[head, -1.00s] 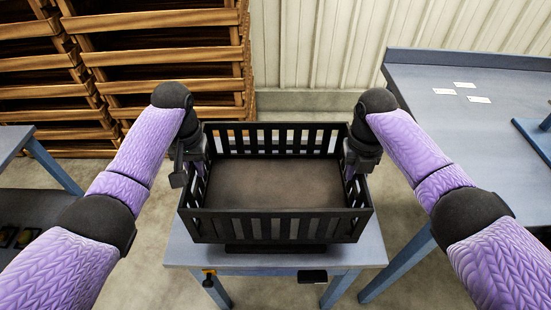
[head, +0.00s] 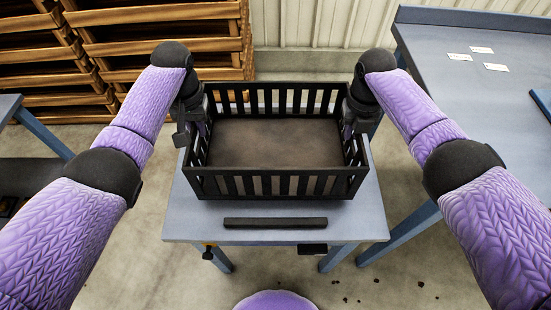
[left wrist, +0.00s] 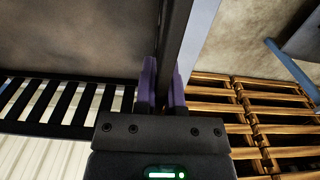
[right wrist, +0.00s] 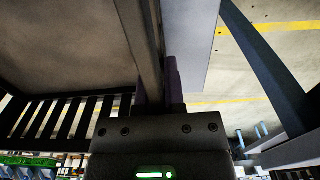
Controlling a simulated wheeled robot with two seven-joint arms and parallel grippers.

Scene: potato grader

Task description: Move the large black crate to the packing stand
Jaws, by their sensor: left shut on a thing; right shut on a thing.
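The large black crate (head: 279,186) has slatted walls and a brown-grey floor, and looks empty. It is above a small blue-grey table (head: 345,222); whether it touches the top is hard to tell, but a dark bar on the table now shows clear in front of it. My left gripper (head: 196,128) is shut on the crate's left wall; in the left wrist view its purple fingers (left wrist: 162,88) straddle the rim. My right gripper (head: 349,122) is shut on the right wall, its fingers (right wrist: 173,85) partly hidden by the rim in the right wrist view.
The dark bar (head: 275,223) lies on the small table's front part. A larger blue-grey table (head: 460,100) with white cards (head: 481,50) stands at the right. Stacked wooden crates (head: 160,45) stand at the back left. Another table edge (head: 8,106) is at the far left. Dark bits lie on the floor.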

